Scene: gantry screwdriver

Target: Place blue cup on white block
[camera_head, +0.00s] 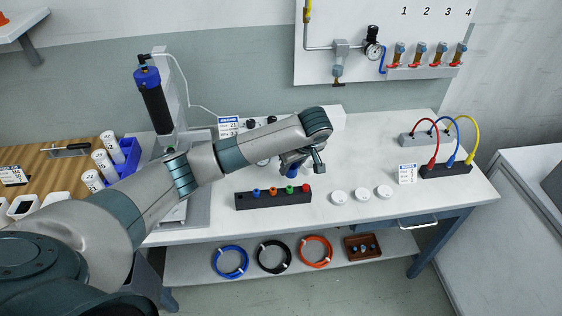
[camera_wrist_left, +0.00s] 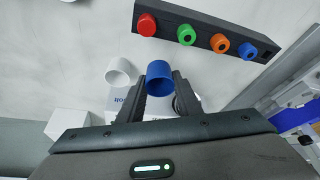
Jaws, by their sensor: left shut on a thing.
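The blue cup (camera_wrist_left: 160,74) is held between the two fingers of my left gripper (camera_wrist_left: 162,90), which is shut on it. In the head view the cup (camera_head: 292,173) shows in part under my left gripper (camera_head: 301,160), behind the dark strip with coloured knobs. A white block (camera_wrist_left: 68,120) stands at the lower left of the wrist view, apart from the cup. A small white cylindrical piece (camera_wrist_left: 119,70) is just left of the fingers there. I cannot tell whether the cup touches the surface below. My right gripper is not in view.
The dark knob strip (camera_head: 272,200) lies in front of the gripper, with several coloured knobs. Several white round pieces (camera_head: 362,194) lie to its right. A gantry (camera_head: 172,95) with a blue-black screwdriver (camera_head: 154,100) stands at left. The table's right half has free room.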

